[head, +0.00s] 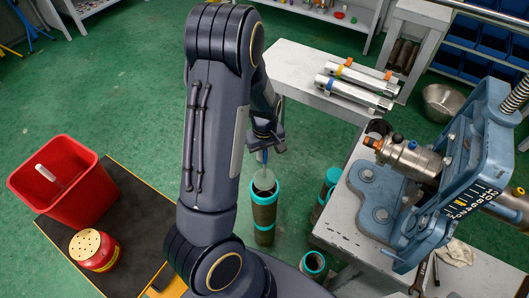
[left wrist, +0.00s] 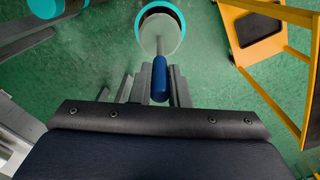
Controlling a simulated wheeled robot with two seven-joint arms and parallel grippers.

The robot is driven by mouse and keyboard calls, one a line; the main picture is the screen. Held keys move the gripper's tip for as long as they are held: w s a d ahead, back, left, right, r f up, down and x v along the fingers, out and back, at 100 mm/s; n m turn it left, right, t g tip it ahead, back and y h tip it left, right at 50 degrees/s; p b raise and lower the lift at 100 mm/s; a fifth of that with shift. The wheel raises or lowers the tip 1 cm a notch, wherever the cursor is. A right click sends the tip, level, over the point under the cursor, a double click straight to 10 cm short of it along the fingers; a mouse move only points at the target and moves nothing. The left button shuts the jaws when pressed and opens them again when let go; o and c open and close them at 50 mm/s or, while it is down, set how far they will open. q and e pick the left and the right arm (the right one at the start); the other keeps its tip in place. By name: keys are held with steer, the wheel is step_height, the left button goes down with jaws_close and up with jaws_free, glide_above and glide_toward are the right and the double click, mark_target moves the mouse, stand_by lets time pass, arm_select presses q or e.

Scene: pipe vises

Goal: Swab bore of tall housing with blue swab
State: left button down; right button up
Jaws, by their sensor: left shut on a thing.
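My left gripper (head: 265,140) is shut on the blue handle of a swab (left wrist: 160,80), and the swab points down. Its thin rod runs to a pale grey disc (left wrist: 163,32) at the mouth of a dark upright cylinder with teal bands (head: 264,215), which looks like the tall housing. Its teal rim (left wrist: 172,8) also shows in the left wrist view. The disc overlaps the rim; I cannot tell whether it is above or inside the bore. My right gripper is not in view.
Other teal-banded cylinders (head: 328,182) stand close on the right. A grey bench (head: 345,225) carries a blue vise (head: 385,195) holding a metal part. A red bin (head: 62,185) and red can (head: 95,250) are at left. Green floor is clear between.

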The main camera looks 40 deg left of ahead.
arm_select(q)
steer(key=shift+r+p, duration=3.4)
steer(key=shift+r, duration=0.65)
steer(key=shift+f, duration=0.1)
steer(key=shift+d, duration=0.1)
